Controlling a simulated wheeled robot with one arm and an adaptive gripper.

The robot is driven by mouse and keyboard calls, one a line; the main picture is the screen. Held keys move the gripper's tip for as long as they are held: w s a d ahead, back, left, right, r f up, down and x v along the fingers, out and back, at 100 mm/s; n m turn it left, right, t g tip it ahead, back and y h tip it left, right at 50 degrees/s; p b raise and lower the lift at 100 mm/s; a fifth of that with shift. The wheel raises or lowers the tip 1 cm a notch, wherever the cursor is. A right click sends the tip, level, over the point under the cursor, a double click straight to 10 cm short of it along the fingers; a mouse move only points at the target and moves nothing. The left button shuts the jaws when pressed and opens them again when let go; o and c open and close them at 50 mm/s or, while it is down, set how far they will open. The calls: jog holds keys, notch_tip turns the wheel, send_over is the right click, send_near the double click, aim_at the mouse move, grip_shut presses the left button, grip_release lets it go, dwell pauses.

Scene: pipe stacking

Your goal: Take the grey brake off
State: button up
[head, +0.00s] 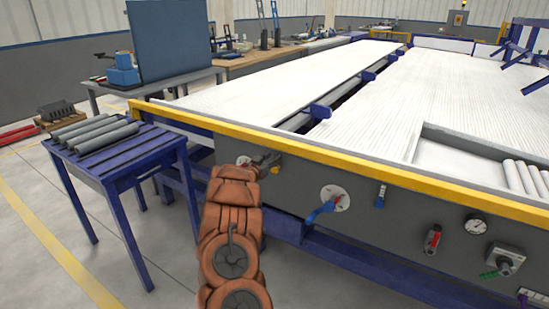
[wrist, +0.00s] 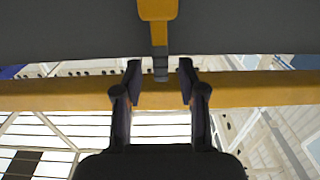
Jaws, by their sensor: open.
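My gripper (head: 268,162) is at the grey front panel (head: 300,178) of the long table, just below its yellow rail, by a pale round plate (head: 243,161). In the wrist view my gripper (wrist: 160,72) is open, with two dark fingers apart. A yellow lever-like part (wrist: 158,12) comes down from the top of that view, and its narrow grey end (wrist: 160,66) lies between the fingertips. A bit of yellow (head: 276,170) shows beside the gripper in the head view. I cannot tell for sure which part is the grey brake; the gripper hides much of this control.
A blue lever (head: 325,210) on a round plate is right of my gripper. A blue valve (head: 380,197), a red handle (head: 432,240), a gauge (head: 475,224) and a green-handled control (head: 500,262) follow. A blue table (head: 140,155) with grey pipes (head: 90,132) stands left.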

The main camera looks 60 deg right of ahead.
jog(key=shift+d, duration=1.1)
jog(key=shift+c, duration=0.3)
grip_shut()
jog(key=shift+w, duration=0.1)
